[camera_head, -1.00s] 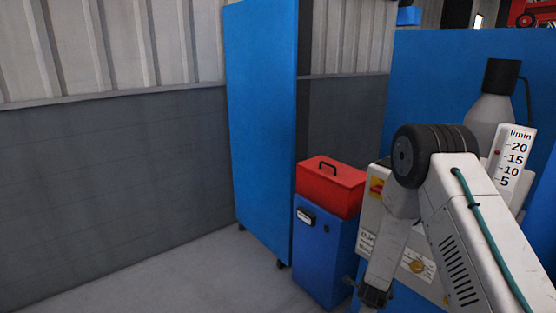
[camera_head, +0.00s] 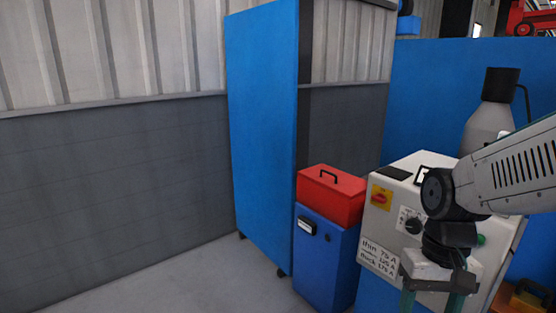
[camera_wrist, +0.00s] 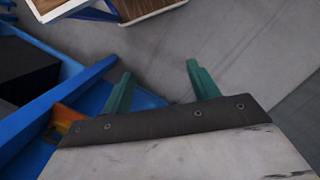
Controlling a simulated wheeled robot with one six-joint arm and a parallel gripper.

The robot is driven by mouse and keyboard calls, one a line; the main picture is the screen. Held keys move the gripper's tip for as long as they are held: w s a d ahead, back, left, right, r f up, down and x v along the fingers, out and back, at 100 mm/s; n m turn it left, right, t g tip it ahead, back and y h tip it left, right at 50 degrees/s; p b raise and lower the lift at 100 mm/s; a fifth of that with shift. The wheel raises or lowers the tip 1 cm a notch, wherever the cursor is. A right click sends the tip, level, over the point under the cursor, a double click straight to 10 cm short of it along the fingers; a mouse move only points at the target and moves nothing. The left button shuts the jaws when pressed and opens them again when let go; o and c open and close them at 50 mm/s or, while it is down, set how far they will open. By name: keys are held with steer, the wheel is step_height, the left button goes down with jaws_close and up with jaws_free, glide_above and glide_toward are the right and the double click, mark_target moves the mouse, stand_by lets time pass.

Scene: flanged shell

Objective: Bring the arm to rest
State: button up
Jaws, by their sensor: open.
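My arm reaches in from the right edge of the head view, its forearm nearly level. My gripper (camera_head: 431,302) hangs below the dark wrist joint, pointing down, in front of the white machine. Its two green fingers stand apart with nothing between them; the tips are cut off by the lower edge. In the wrist view my gripper (camera_wrist: 158,72) is also open and empty, with bare grey floor (camera_wrist: 230,45) beyond the fingers.
The white machine (camera_head: 383,235) with a dial stands behind my gripper. Left of it, a red toolbox (camera_head: 330,197) sits on a blue cabinet (camera_head: 325,262). A tall blue panel (camera_head: 263,140) stands further left. Floor at the lower left (camera_head: 180,285) is clear.

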steer(key=s+d+r+n+t, duration=0.1)
steer(key=s+r+t, duration=0.2)
steer(key=s+r, duration=0.5)
steer(key=shift+d+r+h, duration=0.2)
steer(key=shift+d+h, duration=0.1)
steer(key=shift+h, duration=0.1)
steer(key=shift+s, duration=0.1)
